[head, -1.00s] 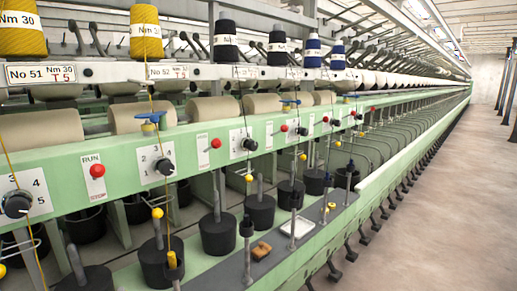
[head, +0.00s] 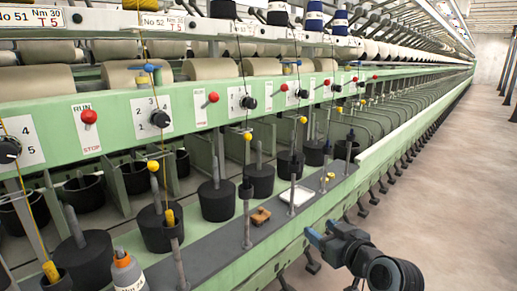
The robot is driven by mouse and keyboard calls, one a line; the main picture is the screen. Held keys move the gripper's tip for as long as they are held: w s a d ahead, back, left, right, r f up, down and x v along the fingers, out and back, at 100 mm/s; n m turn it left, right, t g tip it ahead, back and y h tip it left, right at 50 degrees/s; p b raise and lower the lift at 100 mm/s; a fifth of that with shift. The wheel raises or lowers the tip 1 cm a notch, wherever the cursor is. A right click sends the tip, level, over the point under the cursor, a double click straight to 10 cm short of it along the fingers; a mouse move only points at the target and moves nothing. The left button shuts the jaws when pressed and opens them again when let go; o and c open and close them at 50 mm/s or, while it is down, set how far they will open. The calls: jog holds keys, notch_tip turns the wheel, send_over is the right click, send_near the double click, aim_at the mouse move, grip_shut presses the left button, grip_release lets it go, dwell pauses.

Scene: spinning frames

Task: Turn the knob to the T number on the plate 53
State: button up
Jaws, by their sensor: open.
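A row of black knobs on white number dials runs along the green rail. One knob (head: 9,150) is cut by the left edge, with 4 and 5 readable beside it. A second knob (head: 160,119) shows 2, 3 and 4; a third knob (head: 249,102) is farther back, its numbers too small to read. Above are plate 51 (head: 33,17), reading T 5, and plate 52 (head: 163,20). The plate to their right (head: 241,26) is too small and oblique to read; no 53 is legible. My gripper (head: 322,231) is open and empty at lower right, well apart from the knobs.
Red buttons (head: 89,117) sit between the dials. Below stand black pots with grey posts (head: 217,200). The ledge holds a white tray (head: 297,196), a brown block (head: 261,216) and an orange-capped bottle (head: 128,271). The floor at right (head: 440,200) is clear.

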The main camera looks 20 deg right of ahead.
jog(key=w+a+r+n+y+b, duration=0.1)
jog(key=w+a+r+y+b, duration=0.15)
jog(key=w+r, duration=0.85)
jog(key=n+y, duration=0.3)
jog(key=y, duration=0.2)
send_near(254, 105)
jog(key=shift+t, duration=0.3)
jog(key=shift+x, duration=4.25)
jog(key=shift+s+a+f, duration=0.1)
jog(key=shift+f, duration=0.1)
jog(key=shift+c, duration=0.3)
jog(key=c, duration=1)
jog(key=shift+o, duration=0.2)
